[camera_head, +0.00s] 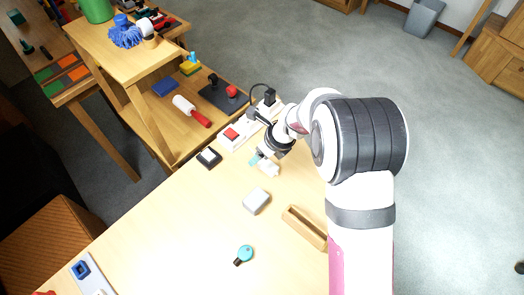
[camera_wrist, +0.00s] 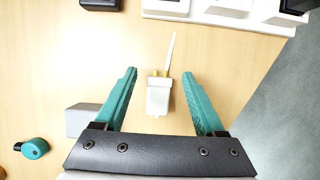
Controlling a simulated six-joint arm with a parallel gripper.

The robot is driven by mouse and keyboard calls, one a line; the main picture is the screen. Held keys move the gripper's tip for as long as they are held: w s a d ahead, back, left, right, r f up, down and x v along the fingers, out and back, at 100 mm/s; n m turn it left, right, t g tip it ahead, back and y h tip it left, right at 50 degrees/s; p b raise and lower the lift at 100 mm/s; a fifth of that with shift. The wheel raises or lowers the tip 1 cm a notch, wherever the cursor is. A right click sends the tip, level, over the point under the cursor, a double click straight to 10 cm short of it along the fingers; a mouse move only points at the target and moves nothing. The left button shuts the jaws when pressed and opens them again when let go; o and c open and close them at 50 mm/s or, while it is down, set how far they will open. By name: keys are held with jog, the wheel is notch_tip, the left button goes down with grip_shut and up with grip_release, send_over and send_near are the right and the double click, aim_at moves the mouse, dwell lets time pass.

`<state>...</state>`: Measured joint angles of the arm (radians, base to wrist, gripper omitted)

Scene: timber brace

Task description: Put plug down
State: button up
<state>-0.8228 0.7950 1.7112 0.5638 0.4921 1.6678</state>
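A white plug (camera_wrist: 158,98) with yellow prongs is in the wrist view, between my gripper's two teal fingers, with a gap on both sides. It appears to lie on the table, prongs pointing away from my wrist. A thin white strip extends past the prongs. My gripper (camera_wrist: 158,74) is open, with neither finger touching the plug. In the head view my gripper (camera_head: 261,158) is low over the table, beside the white plug (camera_head: 269,169). A white power strip (camera_head: 244,131) with a red switch lies just beyond, partly hidden by my arm.
A grey block (camera_head: 256,201), a teal key-like object (camera_head: 244,255) and a wooden trough (camera_head: 305,228) lie on the near table. A black-and-white switch box (camera_head: 208,157) is left of my gripper. A wooden shelf (camera_head: 125,55) with tools stands behind. Free table lies at lower left.

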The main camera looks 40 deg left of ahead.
aim_at(275, 170)
jog(key=v, duration=1.2)
jog(key=s+d+r+n+h, duration=0.1)
jog(key=d+r+n, duration=0.15)
jog(key=d, duration=0.55)
jog(key=s+d+r+n, duration=0.1)
jog(key=d+r+n, duration=0.1)
jog(key=d+r, duration=0.35)
jog(key=s+d+n+h, duration=0.1)
jog(key=s+d+n, duration=0.7)
jog(key=s+d, duration=0.6)
jog(key=d, duration=0.4)
jog(key=shift+d+f+h, duration=0.15)
jog(key=shift+f+h, duration=0.15)
jog(key=shift+h, duration=0.1)
